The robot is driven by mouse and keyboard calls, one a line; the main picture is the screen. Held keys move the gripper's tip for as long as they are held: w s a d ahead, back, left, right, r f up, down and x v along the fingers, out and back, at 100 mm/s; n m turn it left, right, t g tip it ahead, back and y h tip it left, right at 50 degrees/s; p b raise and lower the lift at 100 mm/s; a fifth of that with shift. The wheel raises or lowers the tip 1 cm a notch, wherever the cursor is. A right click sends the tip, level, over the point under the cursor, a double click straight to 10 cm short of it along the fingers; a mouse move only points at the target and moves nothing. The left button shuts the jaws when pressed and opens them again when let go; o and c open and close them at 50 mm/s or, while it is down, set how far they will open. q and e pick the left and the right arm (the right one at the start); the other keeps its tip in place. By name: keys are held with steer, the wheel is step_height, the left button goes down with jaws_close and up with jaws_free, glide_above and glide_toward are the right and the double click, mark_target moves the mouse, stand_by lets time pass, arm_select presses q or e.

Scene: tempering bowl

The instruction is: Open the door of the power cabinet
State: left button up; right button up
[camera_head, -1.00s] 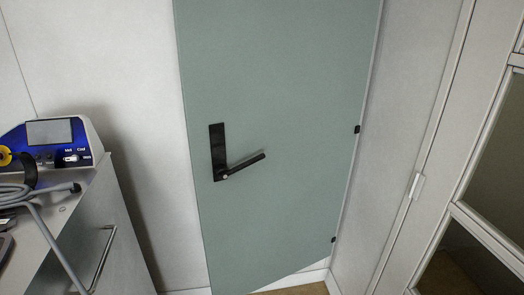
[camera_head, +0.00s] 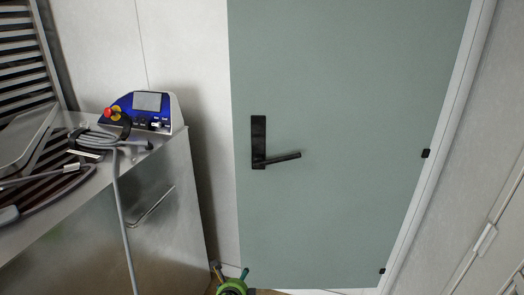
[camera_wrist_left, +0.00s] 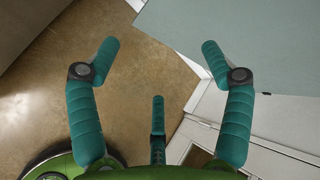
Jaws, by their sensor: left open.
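The power cabinet door (camera_head: 340,90) is a grey-green panel on the white wall, and it looks shut. Its black lever handle (camera_head: 281,158) sticks out to the right from a dark upright plate (camera_head: 258,140) near the door's left edge. Two small black hinges show along the right edge. My left gripper (camera_wrist_left: 158,60) has teal fingers, spread open and empty above the brown floor, with the door's lower part beyond. In the head view only a green and teal part of it shows at the bottom edge, below and left of the handle. My right gripper is not in view.
A metal cabinet (camera_head: 150,215) with a bar handle stands at the left. Another white door frame (camera_head: 485,240) is at the right. The space before the green door looks clear.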

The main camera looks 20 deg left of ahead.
arm_select(q)
steer(key=w+d+r+m+t+y, duration=0.1)
steer(key=w+r+m+t, duration=0.2)
steer(key=r, duration=0.7)
steer(key=w+r+m+t, duration=0.1)
steer(key=w+r+m, duration=0.3)
steer(key=r, duration=0.5)
steer(key=m+t+y, duration=0.2)
steer(key=m+t, duration=0.2)
steer(key=m, duration=0.1)
glide_toward(255, 143)
steer(key=shift+p+x, duration=0.6)
steer(key=shift+x, duration=3.4)
steer(key=shift+r, duration=0.1)
jaws_close()
